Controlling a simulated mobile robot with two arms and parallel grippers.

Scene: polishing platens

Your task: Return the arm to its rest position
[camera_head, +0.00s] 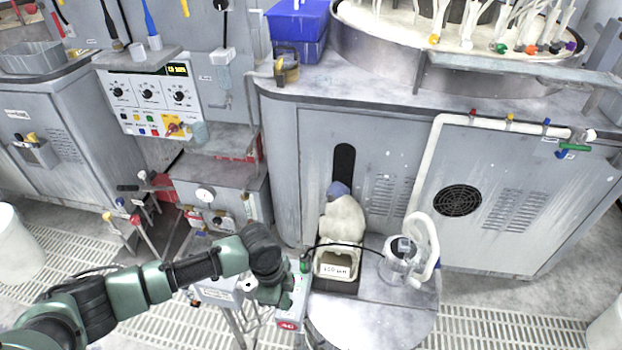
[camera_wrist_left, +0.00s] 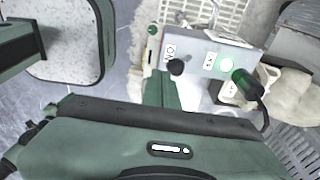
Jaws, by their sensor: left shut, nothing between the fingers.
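My left arm enters the head view from the lower left. Its dark green wrist bends down at the left gripper (camera_head: 275,297), beside a small grey control box (camera_head: 292,303) left of the round table. The gripper is shut and holds nothing; its fingertips are hard to make out in the head view. In the left wrist view the green gripper body fills the bottom. The control box (camera_wrist_left: 208,58) lies beyond it, with a black knob (camera_wrist_left: 176,67), a green button and a green-ended cable plug (camera_wrist_left: 246,82). I cannot tell whether the gripper touches the box. My right gripper is not in view.
A round grey table (camera_head: 375,315) carries a clear jug (camera_head: 400,262) and a labelled holder (camera_head: 336,268) with a white bag-like item. A large grey machine (camera_head: 490,195) stands behind. Left of it is a control panel (camera_head: 152,97). Floor grating (camera_head: 480,328) shows at the right.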

